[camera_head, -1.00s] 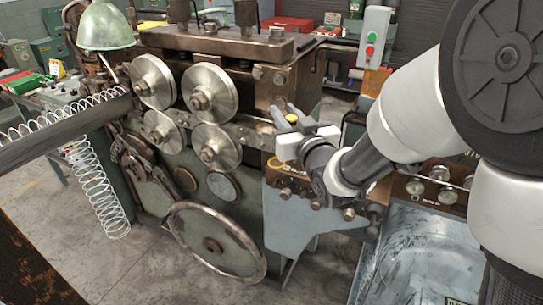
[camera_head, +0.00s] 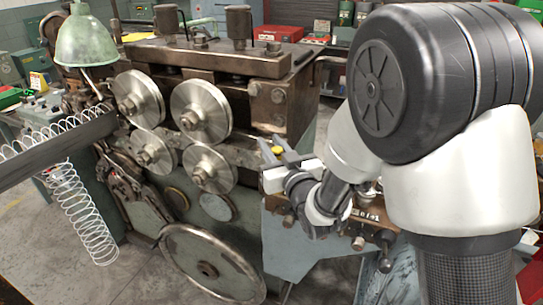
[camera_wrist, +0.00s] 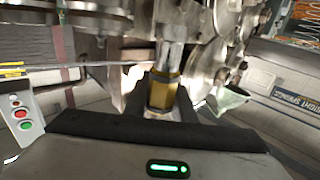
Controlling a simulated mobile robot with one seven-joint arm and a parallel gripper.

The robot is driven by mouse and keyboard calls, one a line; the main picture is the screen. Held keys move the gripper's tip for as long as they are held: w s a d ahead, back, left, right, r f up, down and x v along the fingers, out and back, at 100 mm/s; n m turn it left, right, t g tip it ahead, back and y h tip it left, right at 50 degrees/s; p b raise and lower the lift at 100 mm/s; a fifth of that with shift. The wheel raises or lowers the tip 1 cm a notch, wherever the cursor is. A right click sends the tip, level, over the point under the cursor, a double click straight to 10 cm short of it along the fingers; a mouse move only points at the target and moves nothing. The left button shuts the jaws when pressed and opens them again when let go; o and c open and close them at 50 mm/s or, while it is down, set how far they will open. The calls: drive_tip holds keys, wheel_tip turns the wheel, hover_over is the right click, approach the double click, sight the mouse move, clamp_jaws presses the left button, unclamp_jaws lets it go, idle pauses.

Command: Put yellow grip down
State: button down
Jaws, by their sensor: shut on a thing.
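The yellow grip (camera_head: 277,150) is a small yellow spot between the fingers of my gripper (camera_head: 279,154), to the right of the machine's lower rollers. In the wrist view the yellow grip (camera_wrist: 162,92) is a short yellow-brown cylinder with a shiny metal piece beyond it. My gripper (camera_wrist: 161,97) is shut on it, with dark fingers on both sides. The head view shows the gripper above the grey-green bench part of the machine. I cannot tell whether the grip touches anything below it.
The spring coiler's metal rollers (camera_head: 201,110) stand close to the left of my gripper. A large handwheel (camera_head: 208,265) is below. A wire spring (camera_head: 82,212) hangs at the left under a green lamp (camera_head: 86,42). A button box (camera_wrist: 22,115) shows in the wrist view.

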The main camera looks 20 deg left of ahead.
drive_tip(key=shift+f, duration=1.5)
drive_tip(key=shift+f+b, duration=0.25)
drive_tip(key=shift+b, duration=0.1)
drive_tip(key=c, duration=1.5)
unclamp_jaws()
drive_tip(key=shift+r, duration=0.1)
drive_tip(key=p+v, duration=0.1)
drive_tip(key=v, duration=0.2)
drive_tip(key=p+v, duration=0.1)
drive_tip(key=v, duration=0.2)
drive_tip(key=p+v, duration=0.1)
drive_tip(key=v, duration=0.2)
drive_tip(key=shift+s+d+r, duration=0.1)
drive_tip(key=shift+r, duration=0.25)
